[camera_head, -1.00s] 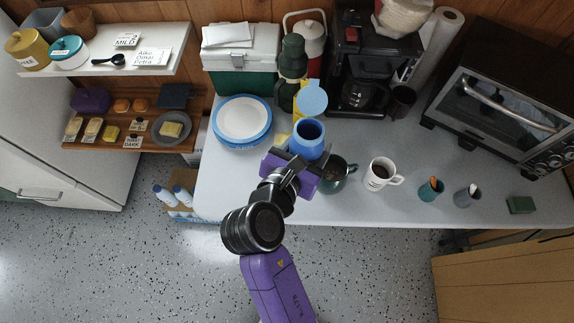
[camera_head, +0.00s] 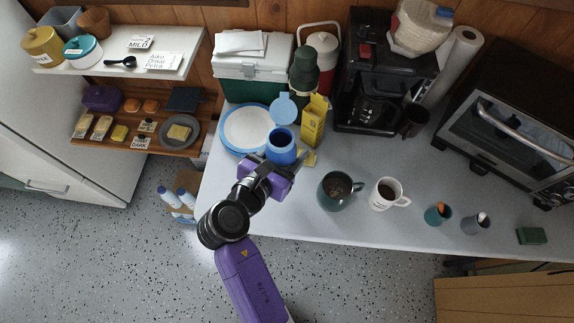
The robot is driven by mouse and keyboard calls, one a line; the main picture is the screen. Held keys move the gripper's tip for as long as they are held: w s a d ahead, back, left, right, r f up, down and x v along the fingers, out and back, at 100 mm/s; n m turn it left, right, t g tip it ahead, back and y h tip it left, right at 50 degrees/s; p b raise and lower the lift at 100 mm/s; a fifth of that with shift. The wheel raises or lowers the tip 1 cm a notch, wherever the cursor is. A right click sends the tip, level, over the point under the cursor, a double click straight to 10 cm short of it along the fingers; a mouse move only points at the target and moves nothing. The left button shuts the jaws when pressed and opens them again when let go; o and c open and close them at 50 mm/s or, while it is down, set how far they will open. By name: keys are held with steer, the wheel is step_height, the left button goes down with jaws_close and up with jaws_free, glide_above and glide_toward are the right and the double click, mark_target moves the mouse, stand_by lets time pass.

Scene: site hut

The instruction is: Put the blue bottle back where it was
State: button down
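The blue bottle (camera_head: 282,148) has a round open mouth and a light blue lid (camera_head: 283,110) tipped up behind it. It stands upright over the left part of the grey counter (camera_head: 340,228), in front of the plate and the yellow carton. My gripper (camera_head: 275,160) reaches it from the front, with dark fingers at the bottle's sides. It appears shut on the lower body, which is partly hidden by the purple gripper housing. I cannot tell whether the bottle's base touches the counter.
A blue-rimmed plate (camera_head: 247,129) is close on the left. A yellow carton (camera_head: 314,122) and a green flask (camera_head: 304,72) stand behind. A dark green mug (camera_head: 337,190) and a white mug (camera_head: 387,194) are to the right.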

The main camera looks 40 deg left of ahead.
step_height(320, 180, down, 8)
steer(key=shift+f+b, duration=0.1)
steer(key=shift+b, duration=0.25)
steer(key=shift+c, duration=2.3)
jaws_free()
steer(key=shift+f, duration=0.1)
steer(key=v, duration=1.2)
